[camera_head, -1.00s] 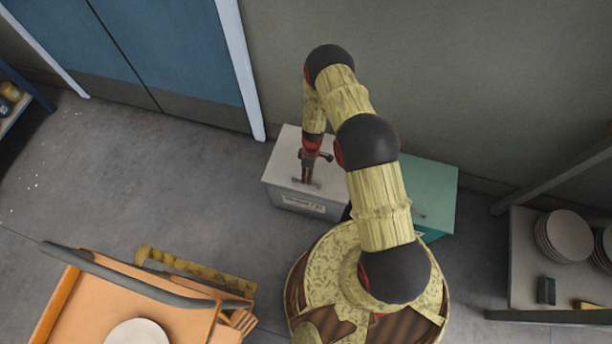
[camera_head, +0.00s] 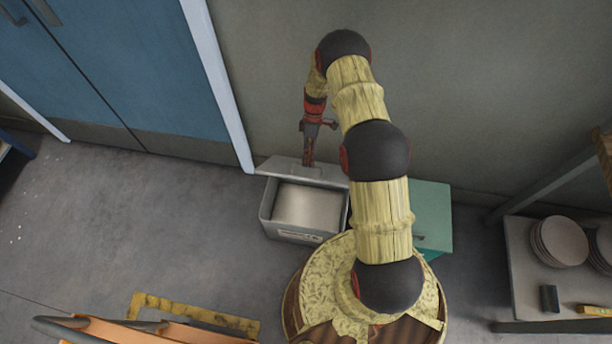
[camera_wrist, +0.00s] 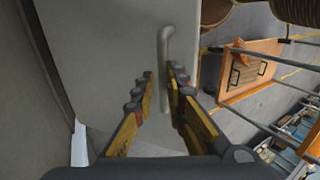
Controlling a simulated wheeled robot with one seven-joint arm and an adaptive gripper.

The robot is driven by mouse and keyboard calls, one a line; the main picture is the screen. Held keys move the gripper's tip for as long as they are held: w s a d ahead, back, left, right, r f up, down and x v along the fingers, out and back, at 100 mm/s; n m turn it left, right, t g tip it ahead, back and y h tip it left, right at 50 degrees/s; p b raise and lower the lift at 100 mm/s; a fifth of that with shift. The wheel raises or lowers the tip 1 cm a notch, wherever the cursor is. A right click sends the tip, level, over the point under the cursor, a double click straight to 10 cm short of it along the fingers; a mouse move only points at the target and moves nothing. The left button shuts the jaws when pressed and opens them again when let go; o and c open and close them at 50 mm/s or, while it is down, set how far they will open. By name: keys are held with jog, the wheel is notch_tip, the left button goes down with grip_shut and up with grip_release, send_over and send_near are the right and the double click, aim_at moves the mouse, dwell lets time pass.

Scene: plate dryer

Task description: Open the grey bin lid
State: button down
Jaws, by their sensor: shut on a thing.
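The grey bin (camera_head: 300,229) stands against the wall in the head view, with its inside showing. Its lid (camera_head: 275,167) is tilted up at the back edge, by the wall. My gripper (camera_head: 308,160) is at the lid. In the wrist view the lid (camera_wrist: 118,40) fills the upper middle, with a bar handle (camera_wrist: 163,62) on it. My gripper (camera_wrist: 163,98) has its fingers on either side of the handle and is shut on it.
A green bin (camera_head: 432,215) stands to the right of the grey one. A blue door (camera_head: 130,70) is at the left. A shelf with stacked plates (camera_head: 558,241) is at the right. An orange cart (camera_head: 140,331) is at the lower left. The floor left of the bin is clear.

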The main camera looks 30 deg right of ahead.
jog(key=shift+w+d+r+b, duration=0.15)
jog(key=shift+w+d+b, duration=0.15)
jog(key=shift+w+d, duration=1.35)
jog(key=shift+w+a, duration=0.1)
jog(key=shift+a, duration=0.05)
jog(key=c, duration=1.9)
grip_release()
jog(key=shift+o, duration=0.3)
jog(key=shift+w, duration=0.1)
jog(key=shift+c, duration=0.2)
notch_tip(320, 180, up, 10)
jog(key=shift+a+r, duration=0.15)
jog(key=shift+c, duration=0.2)
